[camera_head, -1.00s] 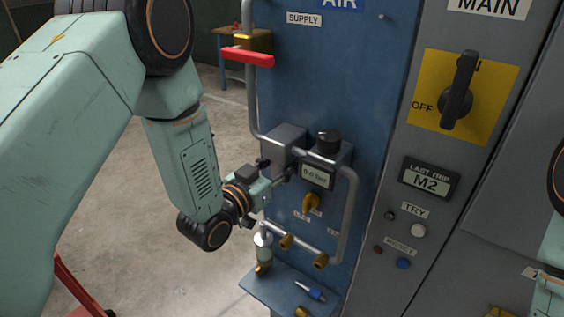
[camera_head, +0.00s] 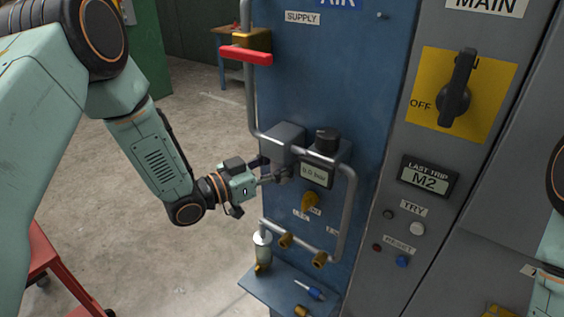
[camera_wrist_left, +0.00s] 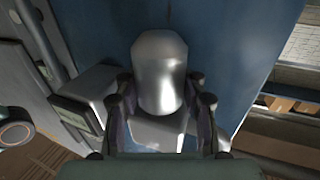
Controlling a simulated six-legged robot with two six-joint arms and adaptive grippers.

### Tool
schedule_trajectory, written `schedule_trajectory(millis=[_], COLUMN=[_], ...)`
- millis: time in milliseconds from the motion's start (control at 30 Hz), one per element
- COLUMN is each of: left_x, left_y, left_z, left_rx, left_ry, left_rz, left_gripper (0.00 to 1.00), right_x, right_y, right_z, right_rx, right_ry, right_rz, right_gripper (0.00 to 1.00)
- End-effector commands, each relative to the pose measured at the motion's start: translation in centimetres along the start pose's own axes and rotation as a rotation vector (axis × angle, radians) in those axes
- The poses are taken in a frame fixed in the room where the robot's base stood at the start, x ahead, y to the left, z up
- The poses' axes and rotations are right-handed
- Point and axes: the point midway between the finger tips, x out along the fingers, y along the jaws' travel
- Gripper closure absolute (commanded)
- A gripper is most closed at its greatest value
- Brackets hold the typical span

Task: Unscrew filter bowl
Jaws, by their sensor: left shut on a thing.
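The filter bowl is a smooth grey metal cylinder (camera_wrist_left: 160,72) with a rounded end, and it stands between the finger pairs of my left gripper in the left wrist view. In the head view my left gripper (camera_head: 280,175) reaches in from the left to just under the grey filter block (camera_head: 284,139) on the blue panel, shut on the bowl. There the fingers and block hide most of the bowl. I cannot tell whether its thread is loose. Part of my right arm shows at the right edge; its gripper is out of frame.
A regulator display (camera_head: 316,174) reads 0.0 bar, with a brass knob (camera_head: 310,201) below. Grey pipes surround the block. A red valve handle (camera_head: 245,55) is above. A shelf (camera_head: 270,295) below holds a blue-handled tool (camera_head: 313,294). A red stand (camera_head: 45,265) is at lower left.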

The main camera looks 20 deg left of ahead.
Motion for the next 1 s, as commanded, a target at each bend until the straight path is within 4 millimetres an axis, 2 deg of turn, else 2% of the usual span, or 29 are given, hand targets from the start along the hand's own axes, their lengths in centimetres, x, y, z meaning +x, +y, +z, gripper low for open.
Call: schedule_trajectory(millis=[200, 633, 1000], left_x=[0.0, 0.0, 0.0], left_y=[0.1, 0.1, 0.1], left_z=[0.8, 1.0, 3.5], left_rx=[-0.001, 0.000, 0.000], left_ry=[-0.002, -0.001, -0.001], left_rz=[0.003, 0.001, 0.001], left_gripper=[1.00, 1.00, 1.00], right_x=[0.6, 0.8, 2.9], right_y=[0.0, 0.0, 0.0], right_z=[0.0, 0.0, 0.0], right_rx=[0.000, 0.000, 0.000], right_ry=[0.000, 0.000, 0.000], right_rz=[0.000, 0.000, 0.000], right_gripper=[0.60, 0.60, 0.60])
